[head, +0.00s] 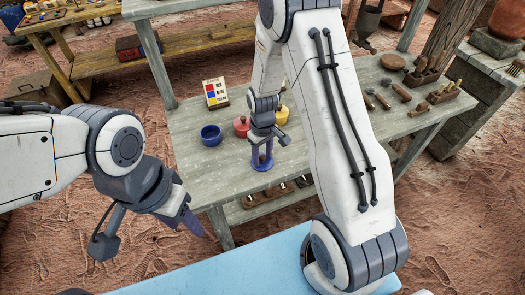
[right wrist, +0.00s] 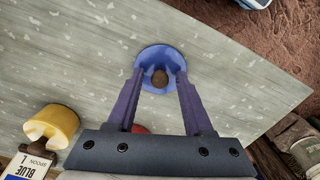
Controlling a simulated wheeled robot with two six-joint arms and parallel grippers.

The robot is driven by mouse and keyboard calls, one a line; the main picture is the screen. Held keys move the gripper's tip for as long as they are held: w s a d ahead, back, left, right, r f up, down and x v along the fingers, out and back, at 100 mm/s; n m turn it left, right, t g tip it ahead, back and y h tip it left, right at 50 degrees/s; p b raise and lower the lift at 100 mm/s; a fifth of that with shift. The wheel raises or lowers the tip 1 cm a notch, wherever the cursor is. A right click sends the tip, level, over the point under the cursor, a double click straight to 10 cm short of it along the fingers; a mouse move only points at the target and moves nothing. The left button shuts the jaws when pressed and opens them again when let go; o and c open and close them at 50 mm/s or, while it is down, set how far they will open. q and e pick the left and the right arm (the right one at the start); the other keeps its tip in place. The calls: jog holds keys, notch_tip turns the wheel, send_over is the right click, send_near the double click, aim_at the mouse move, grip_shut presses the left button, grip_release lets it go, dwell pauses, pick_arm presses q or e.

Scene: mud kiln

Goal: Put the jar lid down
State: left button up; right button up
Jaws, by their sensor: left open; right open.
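The blue jar lid (head: 257,167), with a brown knob, lies on the grey table (head: 190,140), near its front edge. My right gripper (head: 263,155) points down over it. In the right wrist view the lid (right wrist: 151,57) sits between the tips of the open fingers, one on each side of the knob, with gaps to the knob. Whether the fingertips touch the lid's rim, I cannot tell. A blue jar (head: 210,136) stands to the left, open at the top. My left gripper (head: 187,218) is open and empty, left of the table in front.
A red jar (head: 242,127) and a yellow jar (head: 281,115) stand behind the lid. A card with colour patches (head: 215,92) stands behind the blue jar. Tools (head: 401,91) lie at the table's right. The table's left front is clear.

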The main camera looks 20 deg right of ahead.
aim_at(262, 157)
notch_tip(262, 157, up, 12)
jog(key=s+a+r+n, duration=0.2)
jog(key=s+a+r, duration=0.5)
jog(key=s+a, duration=0.4)
jog(key=s+a+r+n+y, duration=0.1)
jog(key=s+a, duration=0.2)
jog(key=s, duration=0.9)
jog(key=shift+s+r+b, duration=0.2)
jog(key=shift+s+b, duration=0.2)
